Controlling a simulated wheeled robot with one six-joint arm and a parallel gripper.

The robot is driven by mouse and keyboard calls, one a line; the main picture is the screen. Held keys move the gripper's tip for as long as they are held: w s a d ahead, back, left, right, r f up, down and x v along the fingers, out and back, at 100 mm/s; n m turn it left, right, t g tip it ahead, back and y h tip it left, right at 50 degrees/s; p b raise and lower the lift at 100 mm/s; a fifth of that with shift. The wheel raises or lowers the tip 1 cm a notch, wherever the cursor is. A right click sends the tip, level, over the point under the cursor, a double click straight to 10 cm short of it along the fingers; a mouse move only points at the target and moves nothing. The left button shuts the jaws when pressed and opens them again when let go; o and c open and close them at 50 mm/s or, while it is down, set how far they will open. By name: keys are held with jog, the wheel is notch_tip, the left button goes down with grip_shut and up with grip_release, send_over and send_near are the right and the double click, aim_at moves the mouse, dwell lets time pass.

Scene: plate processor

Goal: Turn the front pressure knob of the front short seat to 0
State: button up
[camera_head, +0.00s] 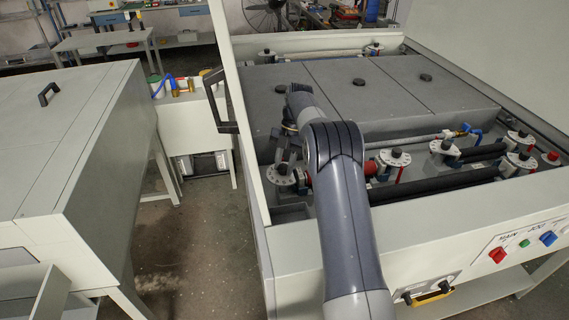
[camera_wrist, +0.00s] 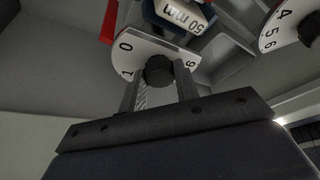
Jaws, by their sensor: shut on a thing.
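A black pressure knob (camera_wrist: 158,70) sits in the middle of a white numbered dial (camera_wrist: 126,57) in the wrist view. My gripper (camera_wrist: 159,84) is shut on the knob, one finger on each side. In the head view my gripper (camera_head: 284,152) is over the left dial (camera_head: 281,180), at the machine's left side. My arm partly hides this area. The knob's pointer mark cannot be made out, so its setting is unclear.
A second numbered dial (camera_wrist: 289,25) is at the upper right of the wrist view, near a "50 mm" label (camera_wrist: 183,15). Several similar dials stand to the right (camera_head: 395,158). Grey covers (camera_head: 335,115) lie behind. A black handle (camera_head: 220,100) sticks out at the left.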

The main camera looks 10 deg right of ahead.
aim_at(284, 166)
jog(key=o, duration=1)
jog(key=v, duration=0.6)
jog(key=shift+r+p, duration=0.15)
jog(key=shift+p, duration=0.2)
jog(key=shift+w+d+r+p, duration=0.25)
jog(key=shift+r+p, duration=0.15)
jog(key=shift+r, duration=0.2)
jog(key=shift+f, duration=0.1)
jog(key=b+x, duration=0.2)
jog(key=x, duration=0.1)
jog(key=shift+x, duration=2.25)
